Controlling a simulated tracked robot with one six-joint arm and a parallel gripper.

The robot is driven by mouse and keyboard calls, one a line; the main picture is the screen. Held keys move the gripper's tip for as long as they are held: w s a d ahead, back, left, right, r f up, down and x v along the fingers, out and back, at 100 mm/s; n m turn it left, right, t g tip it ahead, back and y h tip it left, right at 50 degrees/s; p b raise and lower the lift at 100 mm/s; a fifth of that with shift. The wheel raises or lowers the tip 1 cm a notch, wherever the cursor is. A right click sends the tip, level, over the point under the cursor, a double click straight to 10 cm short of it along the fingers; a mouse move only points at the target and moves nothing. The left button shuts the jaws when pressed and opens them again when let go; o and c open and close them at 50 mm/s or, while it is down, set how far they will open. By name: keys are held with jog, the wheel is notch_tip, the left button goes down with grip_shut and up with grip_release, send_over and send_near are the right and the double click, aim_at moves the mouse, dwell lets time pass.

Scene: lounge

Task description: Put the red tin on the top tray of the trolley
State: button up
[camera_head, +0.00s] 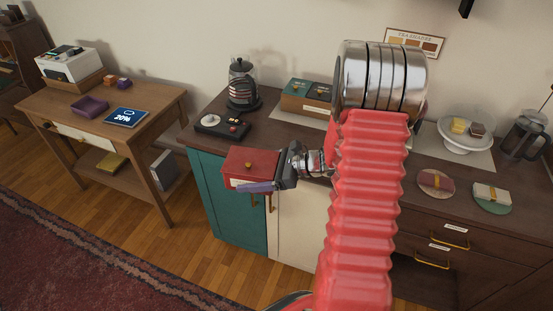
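The red tin (251,162), a box shape with a small brass knob on top and a pale label on its front, is at the counter's front edge in the head view. It overlaps the edge and the cabinet doors below, and appears held clear of the counter. My gripper (257,187) reaches it from the right, with one finger along its near lower side. It looks shut on the tin; the far finger is hidden. I cannot make out a trolley in this view.
The dark counter (400,190) carries a coffee press (242,85), a black board (222,125), a tea box (306,97), a white cake stand (465,133) and small plates. A wooden table (150,105) stands left, with bare floor (190,225) between. My red arm hides the middle.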

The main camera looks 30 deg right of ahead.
jog(key=w+a+f+n+g, duration=0.1)
jog(key=a+f, duration=0.4)
jog(key=a, duration=0.6)
jog(key=shift+w+a+f+y, duration=0.15)
jog(key=shift+w+f+y, duration=0.05)
jog(key=shift+w+y, duration=0.25)
